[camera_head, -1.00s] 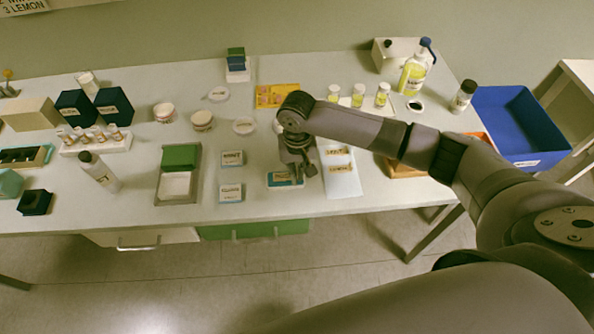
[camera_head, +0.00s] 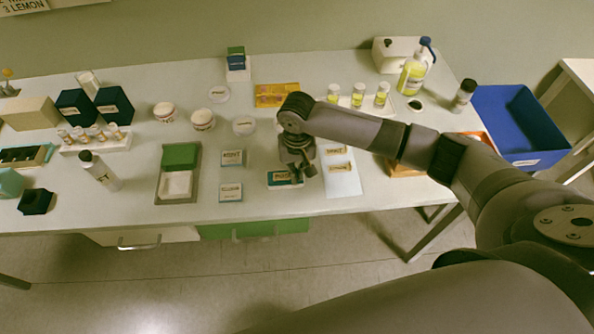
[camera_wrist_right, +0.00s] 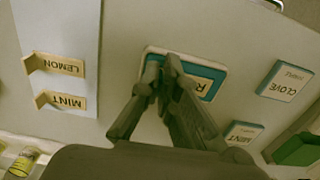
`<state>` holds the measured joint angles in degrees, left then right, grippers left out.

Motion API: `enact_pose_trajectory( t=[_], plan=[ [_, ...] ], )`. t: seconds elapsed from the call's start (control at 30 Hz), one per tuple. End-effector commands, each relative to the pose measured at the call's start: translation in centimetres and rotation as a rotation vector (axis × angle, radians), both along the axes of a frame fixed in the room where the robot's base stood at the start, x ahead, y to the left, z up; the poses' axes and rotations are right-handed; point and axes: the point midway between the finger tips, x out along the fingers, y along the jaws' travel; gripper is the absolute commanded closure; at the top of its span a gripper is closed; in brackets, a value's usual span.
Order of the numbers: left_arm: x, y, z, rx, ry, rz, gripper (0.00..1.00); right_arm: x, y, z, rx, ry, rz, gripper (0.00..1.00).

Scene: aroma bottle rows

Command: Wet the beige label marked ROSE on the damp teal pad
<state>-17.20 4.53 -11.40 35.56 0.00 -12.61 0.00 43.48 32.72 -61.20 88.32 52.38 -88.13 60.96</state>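The teal pad (camera_head: 274,181) lies near the front edge of the table, under my right gripper (camera_head: 297,176). In the right wrist view, the teal pad (camera_wrist_right: 207,69) has a pale rim, and a beige label (camera_wrist_right: 202,86) lies over it. Only an R shows on the label; my fingers hide the rest. My right gripper (camera_wrist_right: 163,68) points down at the pad with its fingertips close together at the label's end. It appears shut on the label. Whether the label presses on the pad is hard to tell. My left gripper is not in view.
Beige LEMON (camera_wrist_right: 58,65) and MINT (camera_wrist_right: 62,101) labels lie on a pale sheet (camera_head: 343,184) beside the pad. On the other side are two labelled pads, MINT (camera_head: 232,158) and CLOVE (camera_head: 231,192), and a tray with a green block (camera_head: 180,155). Yellow vials (camera_head: 358,95) stand behind.

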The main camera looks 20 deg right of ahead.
Motion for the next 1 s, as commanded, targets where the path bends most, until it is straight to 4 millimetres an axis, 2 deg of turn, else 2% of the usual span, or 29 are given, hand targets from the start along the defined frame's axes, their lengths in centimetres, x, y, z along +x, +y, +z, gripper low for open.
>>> enact_pose_trajectory(
  t=[1.0],
  plan=[
    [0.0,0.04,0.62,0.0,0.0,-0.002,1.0,-0.15,0.04,-0.19,0.0,0.004,0.001,1.0]
  ],
)
